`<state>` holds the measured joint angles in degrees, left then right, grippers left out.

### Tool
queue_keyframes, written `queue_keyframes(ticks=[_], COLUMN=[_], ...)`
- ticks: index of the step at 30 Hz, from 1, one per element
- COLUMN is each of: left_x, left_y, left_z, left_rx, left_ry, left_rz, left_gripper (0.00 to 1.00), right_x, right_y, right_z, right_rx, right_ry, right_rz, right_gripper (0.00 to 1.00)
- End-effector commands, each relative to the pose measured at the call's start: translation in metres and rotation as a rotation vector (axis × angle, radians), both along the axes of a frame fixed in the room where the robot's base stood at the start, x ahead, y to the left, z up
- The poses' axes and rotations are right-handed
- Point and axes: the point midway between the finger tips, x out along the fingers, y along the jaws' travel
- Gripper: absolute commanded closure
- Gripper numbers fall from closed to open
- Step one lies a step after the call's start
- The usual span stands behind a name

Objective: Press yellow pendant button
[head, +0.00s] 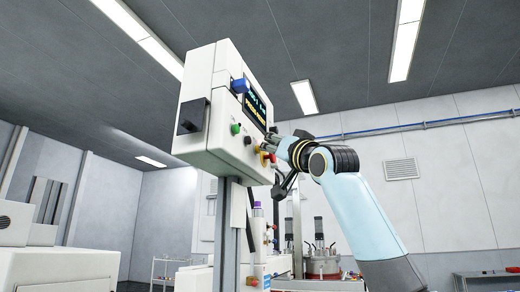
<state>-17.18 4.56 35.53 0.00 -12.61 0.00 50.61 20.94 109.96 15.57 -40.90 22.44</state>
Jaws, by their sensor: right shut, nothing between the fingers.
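A white control box (205,110) on a grey post fills the middle of the head view, tilted in the picture, with a lit screen (255,107). On its lower front are a green button (235,128), a black knob (248,140) and, further right, small yellow and red-orange controls (267,155). My right gripper (271,145) is shut and empty, with its tips right at these yellow and red-orange controls. The fingers partly cover that corner, so I cannot tell whether they touch the yellow button. My left gripper is not in view.
A blue part (240,86) juts from the box front and a black part (191,116) from its side. Below stand a smaller panel with a red button (269,238) and a red-and-grey vessel (323,265). White cabinets (40,265) stand at left.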

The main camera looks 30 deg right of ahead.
Motion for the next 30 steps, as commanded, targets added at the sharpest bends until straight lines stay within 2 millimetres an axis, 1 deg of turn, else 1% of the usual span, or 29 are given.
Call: queue_keyframes(ticks=[20, 30], left_x=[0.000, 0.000], left_y=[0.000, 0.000], left_z=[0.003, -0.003], left_rx=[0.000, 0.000], left_ry=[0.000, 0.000], left_rz=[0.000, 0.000], left_gripper=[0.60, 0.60], right_x=[0.003, -0.008], right_y=[0.003, -0.007], right_z=[-0.001, -0.002], right_rx=[0.000, -0.002], right_ry=[0.001, 0.001], right_rz=[-0.001, -0.002], right_gripper=[1.00, 1.00])
